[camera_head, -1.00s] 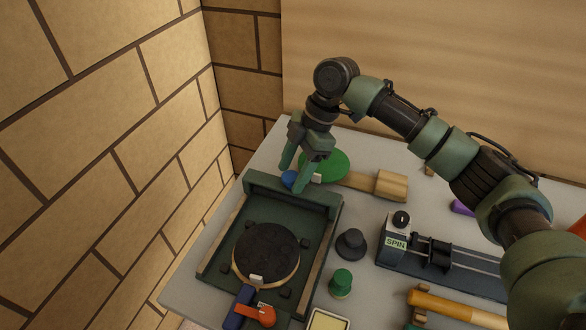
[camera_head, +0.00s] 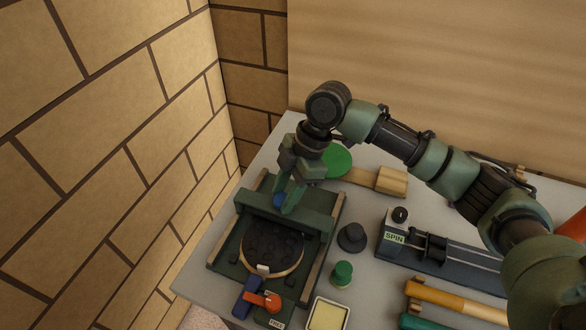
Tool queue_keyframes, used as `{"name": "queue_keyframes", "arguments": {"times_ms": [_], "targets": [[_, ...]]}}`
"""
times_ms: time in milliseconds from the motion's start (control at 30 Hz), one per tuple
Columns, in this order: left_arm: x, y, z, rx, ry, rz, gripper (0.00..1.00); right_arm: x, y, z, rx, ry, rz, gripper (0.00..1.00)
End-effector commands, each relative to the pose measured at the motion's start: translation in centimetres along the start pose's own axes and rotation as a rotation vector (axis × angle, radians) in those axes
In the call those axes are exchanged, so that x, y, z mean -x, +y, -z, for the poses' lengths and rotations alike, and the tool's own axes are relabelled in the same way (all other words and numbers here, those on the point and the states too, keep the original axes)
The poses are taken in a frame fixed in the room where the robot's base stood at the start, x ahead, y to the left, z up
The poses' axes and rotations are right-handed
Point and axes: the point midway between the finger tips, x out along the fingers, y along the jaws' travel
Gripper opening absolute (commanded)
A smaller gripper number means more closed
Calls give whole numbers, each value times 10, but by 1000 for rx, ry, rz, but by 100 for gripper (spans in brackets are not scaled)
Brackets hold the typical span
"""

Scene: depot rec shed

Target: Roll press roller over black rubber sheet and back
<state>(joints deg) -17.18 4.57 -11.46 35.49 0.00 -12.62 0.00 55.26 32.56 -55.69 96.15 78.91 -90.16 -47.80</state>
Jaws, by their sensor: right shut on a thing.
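My left gripper is not in view.
A blue handle (camera_head: 240,302) and orange lever (camera_head: 261,301) are at the frame's front. A green paddle (camera_head: 337,160) lies behind. To the right are a dark knob (camera_head: 352,237), green knob (camera_head: 342,274), SPIN device (camera_head: 455,255) and yellow pad (camera_head: 327,317). A brick wall is close left.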

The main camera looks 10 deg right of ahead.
Motion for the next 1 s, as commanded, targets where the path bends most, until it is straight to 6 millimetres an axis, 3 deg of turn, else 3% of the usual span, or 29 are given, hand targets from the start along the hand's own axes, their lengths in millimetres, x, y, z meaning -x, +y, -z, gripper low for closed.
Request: {"name": "queue_keyframes", "arguments": {"times_ms": [33,100,400,967,1000], "targets": [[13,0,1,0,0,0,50,2,-10,11,4,4,6,0],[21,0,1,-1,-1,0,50,-3,-21,21,4,3,6,0],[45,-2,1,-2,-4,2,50,-20,-60,57,3,3,3,0],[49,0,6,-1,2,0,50,-29,-73,67,2,3,6,0],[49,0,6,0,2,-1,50,-29,-73,67,2,3,7,46]]}}
